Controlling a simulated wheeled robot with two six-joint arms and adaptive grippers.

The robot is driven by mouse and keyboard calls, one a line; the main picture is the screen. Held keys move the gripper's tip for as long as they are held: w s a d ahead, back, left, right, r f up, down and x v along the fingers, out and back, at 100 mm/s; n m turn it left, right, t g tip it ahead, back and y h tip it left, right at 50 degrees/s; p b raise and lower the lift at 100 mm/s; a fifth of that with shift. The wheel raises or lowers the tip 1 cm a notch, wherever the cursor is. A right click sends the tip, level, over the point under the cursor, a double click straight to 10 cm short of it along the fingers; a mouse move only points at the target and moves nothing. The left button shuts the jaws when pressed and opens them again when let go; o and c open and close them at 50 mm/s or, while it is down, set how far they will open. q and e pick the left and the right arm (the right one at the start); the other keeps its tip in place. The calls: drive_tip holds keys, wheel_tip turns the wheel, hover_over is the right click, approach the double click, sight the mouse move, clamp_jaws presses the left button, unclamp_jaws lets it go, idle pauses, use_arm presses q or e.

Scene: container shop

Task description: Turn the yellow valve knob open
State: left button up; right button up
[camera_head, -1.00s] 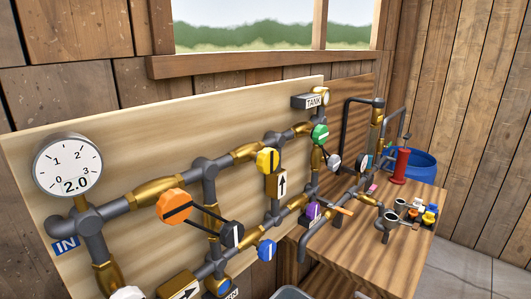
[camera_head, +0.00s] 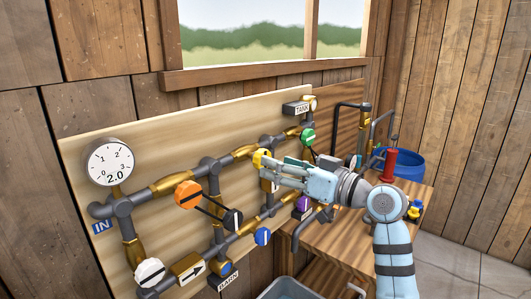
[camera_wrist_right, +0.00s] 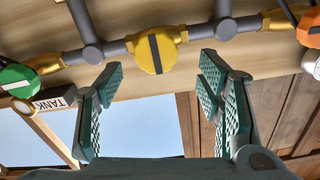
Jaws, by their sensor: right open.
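The yellow valve knob (camera_head: 259,158) sits on the upper pipe of the wooden board, between the orange and green knobs. In the right wrist view the yellow knob (camera_wrist_right: 156,52) is round with a dark bar running nearly upright across its face. My right gripper (camera_head: 268,168) reaches in from the right, its fingertips close to the knob and partly covering it. In the wrist view my right gripper (camera_wrist_right: 158,78) is open, fingers apart, with the knob just beyond and between the tips; I see no clear contact. My left gripper is not in view.
An orange knob (camera_head: 188,195) is on the left, a green knob (camera_head: 307,137) on the right, and blue (camera_head: 262,236) and purple (camera_head: 303,204) knobs below. A gauge (camera_head: 109,162) reads 2.0. The wooden bench (camera_head: 335,248) stands under my right arm.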

drive_tip(key=x, duration=0.5)
drive_tip(key=shift+w+a+p, duration=0.2)
drive_tip(key=shift+w+p, duration=0.15)
drive_tip(key=shift+p, duration=0.05)
drive_tip(key=shift+w+f, duration=0.2)
drive_tip(key=shift+w, duration=0.1)
drive_tip(key=shift+s+d, duration=0.1)
drive_tip(key=shift+s, duration=0.05)
drive_tip(key=shift+c, duration=0.2)
drive_tip(key=c, duration=1.1)
drive_tip(key=shift+s+f+n+b, duration=0.1)
drive_tip(key=shift+n+b, duration=0.7)
drive_tip(key=shift+b, duration=0.45)
drive_tip(key=shift+c, duration=0.2)
drive_tip(key=n+b, duration=0.3)
drive_tip(key=shift+f+b, duration=0.1)
drive_tip(key=shift+b, duration=0.3)
drive_tip(key=shift+n+b, duration=0.75)
drive_tip(key=shift+n, duration=0.25)
drive_tip(key=n+b, duration=0.3)
drive_tip(key=n, duration=0.2)
drive_tip(key=n+b, duration=0.2)
drive_tip(key=n, duration=0.1)
drive_tip(key=shift+n, duration=0.4)
drive_tip(key=shift+n+b, duration=0.35)
drive_tip(key=shift+n, duration=0.85)
